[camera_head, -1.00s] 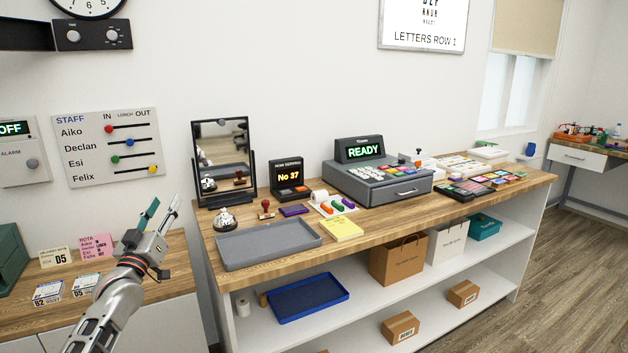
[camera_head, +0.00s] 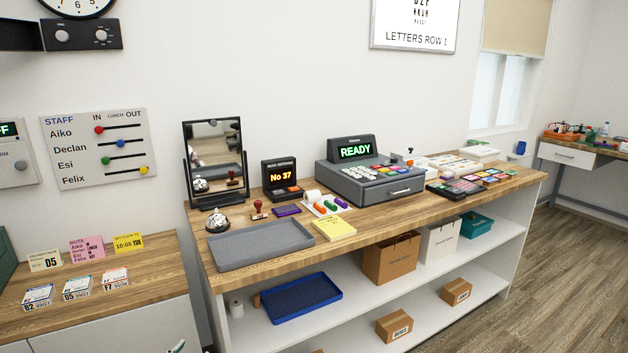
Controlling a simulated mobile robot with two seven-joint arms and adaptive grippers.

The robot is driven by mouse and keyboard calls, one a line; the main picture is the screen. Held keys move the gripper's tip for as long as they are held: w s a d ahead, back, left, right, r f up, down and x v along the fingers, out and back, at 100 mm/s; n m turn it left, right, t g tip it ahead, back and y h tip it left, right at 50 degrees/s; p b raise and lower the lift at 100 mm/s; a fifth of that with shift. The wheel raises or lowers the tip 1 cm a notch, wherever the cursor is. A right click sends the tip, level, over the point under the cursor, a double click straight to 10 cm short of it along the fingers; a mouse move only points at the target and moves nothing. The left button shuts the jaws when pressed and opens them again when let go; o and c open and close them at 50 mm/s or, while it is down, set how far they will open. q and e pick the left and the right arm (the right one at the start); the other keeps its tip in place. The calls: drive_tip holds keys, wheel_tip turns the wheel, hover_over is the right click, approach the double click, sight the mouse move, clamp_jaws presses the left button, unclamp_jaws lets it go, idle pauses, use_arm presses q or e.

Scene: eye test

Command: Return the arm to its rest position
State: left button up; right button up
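Only a small tip of my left gripper (camera_head: 176,347) shows at the bottom edge of the head view, in front of the low left cabinet. The rest of that gripper and its arm are out of frame, so its opening and anything in it cannot be seen. My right gripper is not in view.
A long wooden counter (camera_head: 290,254) holds a grey tray (camera_head: 262,246), bell (camera_head: 216,219), mirror (camera_head: 215,155), yellow pad (camera_head: 335,228) and cash register (camera_head: 372,178). The low left cabinet top (camera_head: 150,262) carries several small cards. Boxes and a blue tray (camera_head: 300,297) lie on shelves below.

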use_arm(q)
drive_tip(key=s+d+f+g, duration=0.1)
drive_tip(key=s+d+f, duration=0.2)
drive_tip(key=s, duration=0.7)
drive_tip(key=s+d+f+g+h, duration=0.1)
drive_tip(key=s+d+f, duration=0.3)
drive_tip(key=s, duration=0.5)
drive_tip(key=s+d+f+n+g, duration=0.1)
drive_tip(key=s+d+f, duration=0.3)
drive_tip(key=s, duration=0.6)
drive_tip(key=shift+s+d+f+g+h, duration=0.15)
drive_tip(key=shift+s+d+g+h, duration=0.05)
drive_tip(key=shift+s+g+h, duration=0.25)
drive_tip(key=shift+w, duration=0.15)
drive_tip(key=shift+c, duration=0.3)
